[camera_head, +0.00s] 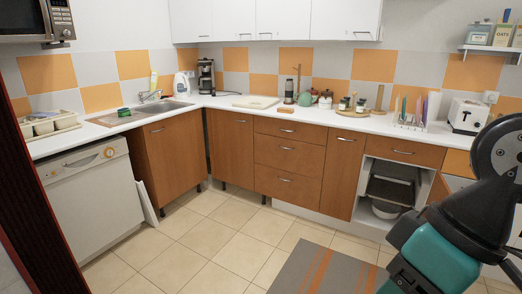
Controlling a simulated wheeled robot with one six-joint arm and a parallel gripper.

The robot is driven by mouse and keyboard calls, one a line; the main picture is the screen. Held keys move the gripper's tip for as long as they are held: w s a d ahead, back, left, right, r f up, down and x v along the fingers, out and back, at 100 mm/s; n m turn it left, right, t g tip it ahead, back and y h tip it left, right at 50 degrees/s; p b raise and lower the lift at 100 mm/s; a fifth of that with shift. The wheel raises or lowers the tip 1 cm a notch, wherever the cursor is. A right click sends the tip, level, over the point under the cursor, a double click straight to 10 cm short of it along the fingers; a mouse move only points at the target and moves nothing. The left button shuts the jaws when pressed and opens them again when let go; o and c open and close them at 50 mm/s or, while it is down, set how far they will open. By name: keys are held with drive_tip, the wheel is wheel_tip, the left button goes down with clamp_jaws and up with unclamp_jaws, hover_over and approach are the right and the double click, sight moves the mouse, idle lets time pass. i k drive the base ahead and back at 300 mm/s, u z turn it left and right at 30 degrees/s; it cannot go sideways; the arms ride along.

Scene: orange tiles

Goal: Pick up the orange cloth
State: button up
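A small flat orange piece (287,110) lies on the white counter near its front edge, over the drawers. It may be the orange cloth, but it is too small to tell. My arm shows at the right edge, with dark and teal links. My gripper is out of view, so its state and any contact are hidden.
The white L-shaped counter (340,121) holds a cutting board (256,102), jars, a dish rack (409,120) and a toaster (467,116). A sink (160,108) is at left. A grey rug (322,271) with orange stripes lies on the tiled floor, which is mostly clear.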

sight(287, 110)
drive_tip(key=u, duration=0.4)
drive_tip(key=i, duration=5.15)
drive_tip(key=z, duration=0.35)
